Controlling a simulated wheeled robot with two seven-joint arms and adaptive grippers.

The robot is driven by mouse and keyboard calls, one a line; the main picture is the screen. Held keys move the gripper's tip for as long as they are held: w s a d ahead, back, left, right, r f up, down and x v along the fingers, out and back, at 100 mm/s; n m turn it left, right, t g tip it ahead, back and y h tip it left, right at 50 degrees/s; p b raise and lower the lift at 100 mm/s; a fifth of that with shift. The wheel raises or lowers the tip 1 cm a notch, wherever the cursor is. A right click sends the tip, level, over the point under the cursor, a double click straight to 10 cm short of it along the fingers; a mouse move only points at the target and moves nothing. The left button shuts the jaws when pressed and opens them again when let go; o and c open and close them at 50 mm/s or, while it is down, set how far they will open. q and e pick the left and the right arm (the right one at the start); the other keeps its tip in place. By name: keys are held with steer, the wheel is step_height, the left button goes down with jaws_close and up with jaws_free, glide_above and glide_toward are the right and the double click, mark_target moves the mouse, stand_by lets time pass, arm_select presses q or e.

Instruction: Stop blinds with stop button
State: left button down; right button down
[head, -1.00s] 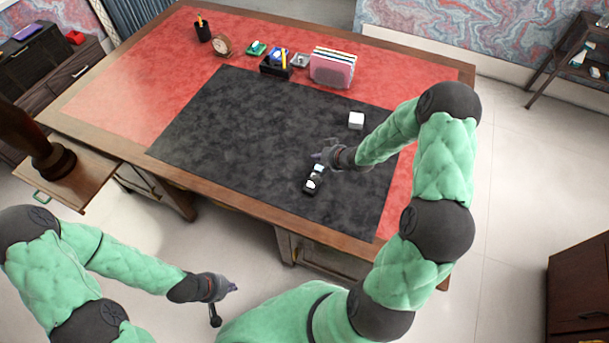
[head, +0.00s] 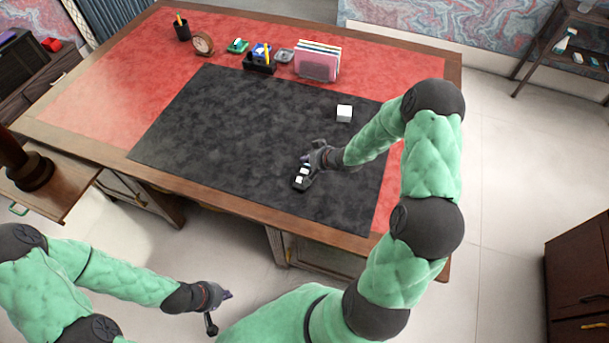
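A small black remote with several white buttons (head: 298,183) lies on the dark desk mat near its front edge. Which button is the stop button is too small to tell. My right gripper (head: 308,160) is at the far end of the remote, over or touching it; I cannot tell which. Its fingers are too small and dark to show whether they are open or shut. My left gripper (head: 219,308) hangs in front of the desk, away from the remote, and its finger state is unclear. No blinds can be clearly made out.
A white cube (head: 344,113) sits on the mat (head: 220,130) behind my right gripper. A pen cup, a clock, an organizer (head: 259,65) and a pink file holder (head: 316,64) stand along the back of the desk. The mat's left side is clear.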

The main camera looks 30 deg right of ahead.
mark_target(306, 172)
step_height(306, 172, down, 3)
steer(key=shift+f+b, duration=0.1)
steer(key=shift+b, duration=0.9)
steer(key=shift+f, duration=0.55)
steer(key=shift+f+b, duration=0.3)
steer(key=shift+b, duration=0.05)
steer(key=shift+f, duration=0.35)
stand_by(0.8)
steer(key=shift+r, duration=0.15)
steer(key=shift+r+p, duration=0.7)
steer(key=shift+p, duration=0.05)
